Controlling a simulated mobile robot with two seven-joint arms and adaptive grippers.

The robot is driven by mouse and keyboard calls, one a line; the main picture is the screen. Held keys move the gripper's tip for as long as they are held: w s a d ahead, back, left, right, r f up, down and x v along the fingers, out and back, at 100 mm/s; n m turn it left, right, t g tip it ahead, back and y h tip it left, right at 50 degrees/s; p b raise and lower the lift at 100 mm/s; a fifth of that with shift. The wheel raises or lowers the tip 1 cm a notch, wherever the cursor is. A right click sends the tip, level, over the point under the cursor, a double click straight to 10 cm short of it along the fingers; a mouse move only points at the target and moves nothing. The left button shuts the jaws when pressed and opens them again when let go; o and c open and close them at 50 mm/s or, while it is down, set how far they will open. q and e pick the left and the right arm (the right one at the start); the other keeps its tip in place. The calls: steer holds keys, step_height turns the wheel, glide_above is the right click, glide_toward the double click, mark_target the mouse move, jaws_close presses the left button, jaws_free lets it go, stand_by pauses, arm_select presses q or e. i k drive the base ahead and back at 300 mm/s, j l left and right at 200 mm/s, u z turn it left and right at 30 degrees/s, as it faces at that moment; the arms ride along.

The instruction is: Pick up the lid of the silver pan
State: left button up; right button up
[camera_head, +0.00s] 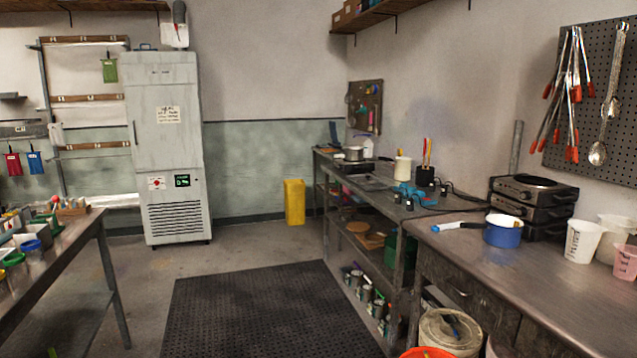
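A small silver pan (354,154) with a dark handle stands near the far end of the long metal bench along the right wall. It sits on or beside a dark, flat unit at the bench's left edge. It is too small in the picture to tell whether a lid is on it, and I make out no separate lid. Neither of my grippers is in view.
The metal bench (378,197) holds a white container (402,169) and blue items. Nearer right are a blue pot (502,231), stacked hotplates (531,205) and white buckets. A black mat (270,310) covers open floor. Another table (60,262) stands left.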

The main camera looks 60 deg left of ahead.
mark_target(368, 180)
steer(key=u, duration=1.6)
